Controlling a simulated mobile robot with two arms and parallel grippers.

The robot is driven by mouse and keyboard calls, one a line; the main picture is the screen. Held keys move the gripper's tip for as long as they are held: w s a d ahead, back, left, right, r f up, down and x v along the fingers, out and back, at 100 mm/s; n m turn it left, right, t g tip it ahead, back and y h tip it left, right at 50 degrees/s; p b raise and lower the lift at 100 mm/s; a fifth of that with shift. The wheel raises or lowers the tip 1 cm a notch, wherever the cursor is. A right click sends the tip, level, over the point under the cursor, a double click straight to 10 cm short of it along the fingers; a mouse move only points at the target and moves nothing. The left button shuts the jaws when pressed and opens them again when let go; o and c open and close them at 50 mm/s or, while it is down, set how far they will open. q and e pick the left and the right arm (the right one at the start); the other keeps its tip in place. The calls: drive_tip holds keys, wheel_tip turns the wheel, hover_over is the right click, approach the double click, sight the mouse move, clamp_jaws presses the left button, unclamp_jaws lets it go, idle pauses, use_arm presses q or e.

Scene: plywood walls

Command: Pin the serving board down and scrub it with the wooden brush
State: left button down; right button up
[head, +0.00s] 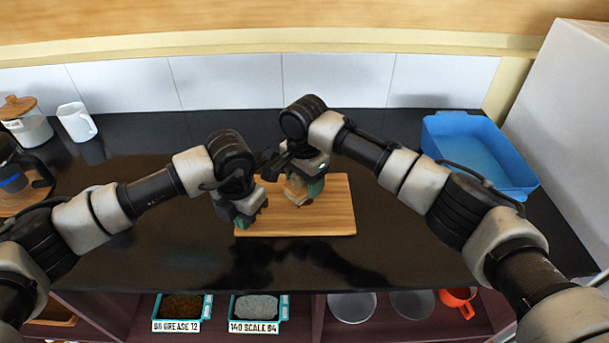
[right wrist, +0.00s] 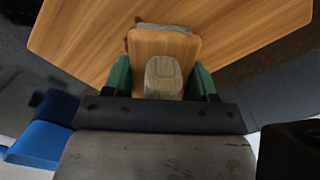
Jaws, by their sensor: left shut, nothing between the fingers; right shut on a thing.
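The wooden serving board (head: 325,215) lies flat on the dark counter, and it also shows in the right wrist view (right wrist: 90,35). My left gripper (head: 243,222) is shut and empty, with its fingertips at the board's left edge; I cannot tell how firmly they touch it. My right gripper (head: 299,200) is over the board's upper middle and shut on the wooden brush (head: 294,186). In the right wrist view the brush (right wrist: 150,50) sits between the green fingers (right wrist: 160,82), with its greyish far end over the board. Whether the bristles touch the board is hidden.
A blue tub (head: 480,150) stands at the back right. A white mug (head: 76,121), a wooden-lidded jar (head: 27,122) and a dark pot (head: 20,178) stand at the left. The counter before the board is clear.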

sight(302, 194)
drive_tip(key=shift+s, duration=1.2)
drive_tip(key=shift+s+a+f, duration=0.1)
drive_tip(key=shift+s+a, duration=0.05)
drive_tip(key=shift+s, duration=0.3)
drive_tip(key=shift+s+a+f, duration=0.1)
drive_tip(key=shift+s+a, duration=0.05)
drive_tip(key=shift+s, duration=0.3)
drive_tip(key=shift+s+d+r, duration=0.1)
drive_tip(key=shift+s+d, duration=0.05)
drive_tip(key=shift+s, duration=0.6)
drive_tip(key=shift+s+d, duration=0.1)
drive_tip(key=shift+s, duration=0.65)
drive_tip(key=shift+c, duration=0.3)
drive_tip(key=shift+w+d, duration=0.15)
drive_tip(key=shift+w, duration=4)
drive_tip(key=shift+f, duration=0.2)
